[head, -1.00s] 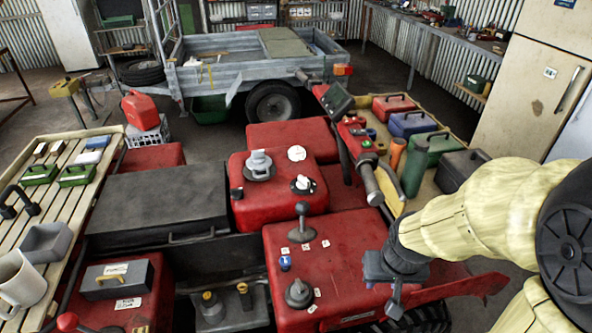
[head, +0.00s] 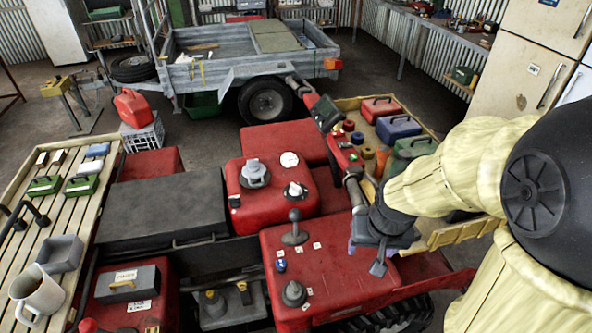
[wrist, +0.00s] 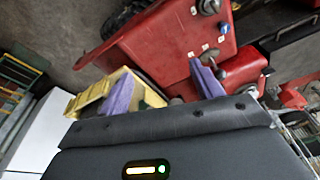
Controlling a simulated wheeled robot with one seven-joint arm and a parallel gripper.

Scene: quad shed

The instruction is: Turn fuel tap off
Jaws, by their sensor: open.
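The quad's red front panel (head: 335,270) carries a dark round knob (head: 294,292) with small white labels around it, a blue knob (head: 281,265) and a black lever (head: 295,230). The red tank (head: 250,205) behind has a grey cap, a white gauge and a white dial with a dark handle (head: 296,191). The labels are too small to read, so I cannot tell which control is the fuel tap. My gripper (head: 368,258) is open and empty above the panel's right edge. In the wrist view its purple fingers (wrist: 162,88) stand apart, with the red panel (wrist: 180,50) beyond.
A slatted bench (head: 60,215) with small boxes and a mug (head: 36,292) stands left. A tray of toolboxes (head: 435,238) lies right, behind my arm. A handlebar grip (head: 357,190) rises near my gripper. A trailer (head: 215,75) stands behind on open floor.

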